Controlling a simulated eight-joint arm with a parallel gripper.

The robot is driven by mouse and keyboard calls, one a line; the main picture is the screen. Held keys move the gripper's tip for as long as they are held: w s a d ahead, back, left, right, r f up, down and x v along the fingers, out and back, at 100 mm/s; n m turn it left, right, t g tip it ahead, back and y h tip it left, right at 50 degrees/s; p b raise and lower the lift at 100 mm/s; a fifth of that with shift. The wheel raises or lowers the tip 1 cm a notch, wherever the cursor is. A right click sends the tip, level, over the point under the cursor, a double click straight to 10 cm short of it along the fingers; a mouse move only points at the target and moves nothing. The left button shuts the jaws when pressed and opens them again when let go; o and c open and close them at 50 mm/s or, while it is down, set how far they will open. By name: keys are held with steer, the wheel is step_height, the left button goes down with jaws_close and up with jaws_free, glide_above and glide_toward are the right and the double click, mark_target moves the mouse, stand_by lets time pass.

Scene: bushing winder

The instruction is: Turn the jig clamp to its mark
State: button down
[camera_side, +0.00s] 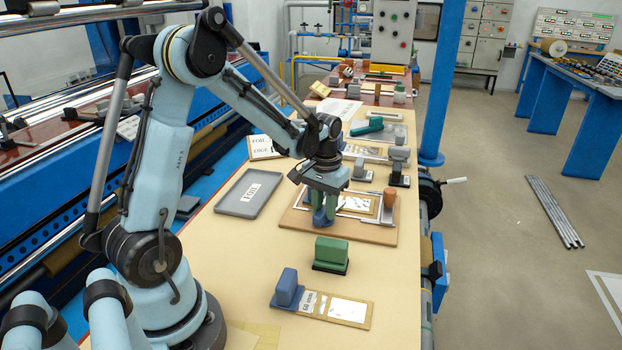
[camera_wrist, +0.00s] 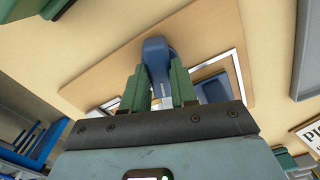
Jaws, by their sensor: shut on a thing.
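The jig is a wooden board (camera_side: 352,232) with a pale metal frame and a brown knob (camera_side: 388,198) at its right end. My gripper (camera_side: 324,216) points down over the jig's left part. Its green fingers are shut on a blue upright piece, which looks like the jig clamp (camera_side: 319,217). In the wrist view the blue clamp (camera_wrist: 157,56) sits between the two fingers (camera_wrist: 160,88), its rounded top reaching beyond them. The clamp's foot is mostly hidden by the fingers. I cannot make out the mark.
A grey tray (camera_side: 249,193) lies left of the jig. A green block on a black base (camera_side: 331,252) and a blue block on a labelled board (camera_side: 288,289) stand in front. Grey blocks (camera_side: 399,157) stand behind. A handle (camera_side: 455,181) juts from the table's right side.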

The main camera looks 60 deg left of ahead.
mark_target(324, 210)
steer(key=m, duration=1.3)
steer(key=shift+m, duration=0.4)
stand_by(0.4)
steer(key=c, duration=0.9)
jaws_free()
step_height(324, 210, up, 12)
steer(key=shift+r, duration=0.1)
steer(key=shift+d, duration=0.1)
